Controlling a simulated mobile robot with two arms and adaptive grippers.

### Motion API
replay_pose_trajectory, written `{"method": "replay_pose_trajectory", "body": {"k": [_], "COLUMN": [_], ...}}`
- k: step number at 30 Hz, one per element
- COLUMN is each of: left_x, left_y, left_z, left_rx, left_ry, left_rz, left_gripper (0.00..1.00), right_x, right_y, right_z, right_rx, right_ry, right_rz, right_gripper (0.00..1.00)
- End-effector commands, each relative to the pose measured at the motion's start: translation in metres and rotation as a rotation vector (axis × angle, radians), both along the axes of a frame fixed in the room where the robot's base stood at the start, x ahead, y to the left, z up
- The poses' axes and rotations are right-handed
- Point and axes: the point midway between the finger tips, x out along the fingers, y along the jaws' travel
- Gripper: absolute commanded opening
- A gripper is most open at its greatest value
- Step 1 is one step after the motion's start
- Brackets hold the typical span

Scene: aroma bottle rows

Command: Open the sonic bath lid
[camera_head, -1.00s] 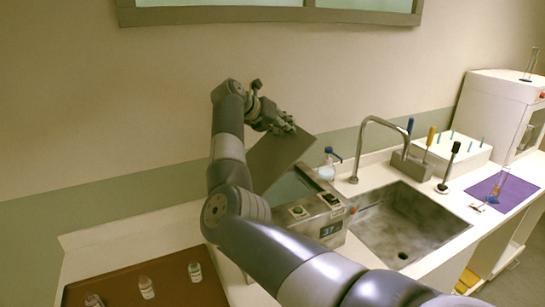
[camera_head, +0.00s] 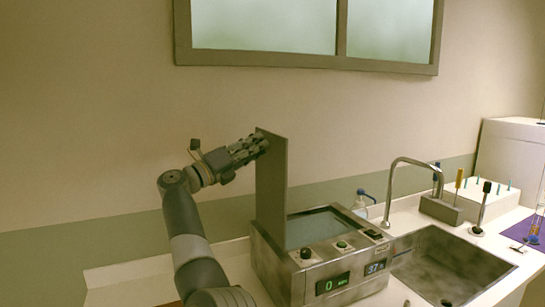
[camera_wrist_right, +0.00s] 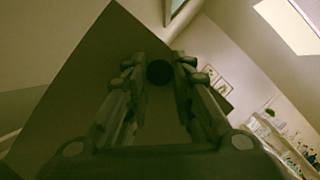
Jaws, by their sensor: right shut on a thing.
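The sonic bath (camera_head: 325,270) is a grey metal box with knobs and lit displays on its front, standing on the counter left of the sink. Its lid (camera_head: 272,185) is a flat grey panel that stands upright along the bath's left side. The open top shows the bluish liquid (camera_head: 315,227). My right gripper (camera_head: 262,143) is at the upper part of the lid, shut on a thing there. In the right wrist view the dark lid (camera_wrist_right: 100,70) fills much of the frame, with a round dark knob (camera_wrist_right: 160,73) between the fingers. My left gripper is not in view.
The sink (camera_head: 450,262) with its faucet (camera_head: 405,163) lies right of the bath. A wash bottle (camera_head: 361,207) stands behind the bath. A grey tool holder (camera_head: 441,209) and a white rack (camera_head: 490,195) stand farther right. The wall is close behind.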

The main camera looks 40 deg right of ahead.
Motion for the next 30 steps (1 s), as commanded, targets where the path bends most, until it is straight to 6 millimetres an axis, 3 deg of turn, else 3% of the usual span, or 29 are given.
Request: {"method": "replay_pose_trajectory", "body": {"k": [1,9,26,27,30], "left_x": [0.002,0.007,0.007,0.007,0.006], "left_y": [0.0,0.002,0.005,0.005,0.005], "left_z": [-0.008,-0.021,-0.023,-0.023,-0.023], "left_rx": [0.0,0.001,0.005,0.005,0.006], "left_ry": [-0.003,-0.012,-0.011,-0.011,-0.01], "left_rz": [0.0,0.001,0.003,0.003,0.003], "left_gripper": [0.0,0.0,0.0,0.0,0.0], "right_x": [0.004,0.012,0.014,0.014,0.014], "right_y": [0.009,0.036,0.044,0.044,0.044], "right_z": [-0.003,-0.007,-0.007,-0.007,-0.008], "right_rx": [-0.035,-0.137,-0.167,-0.167,-0.166], "right_ry": [0.01,0.041,0.05,0.05,0.05], "right_rz": [0.005,0.004,0.003,0.003,0.003], "right_gripper": [0.0,0.0,0.0,0.25,0.45]}}
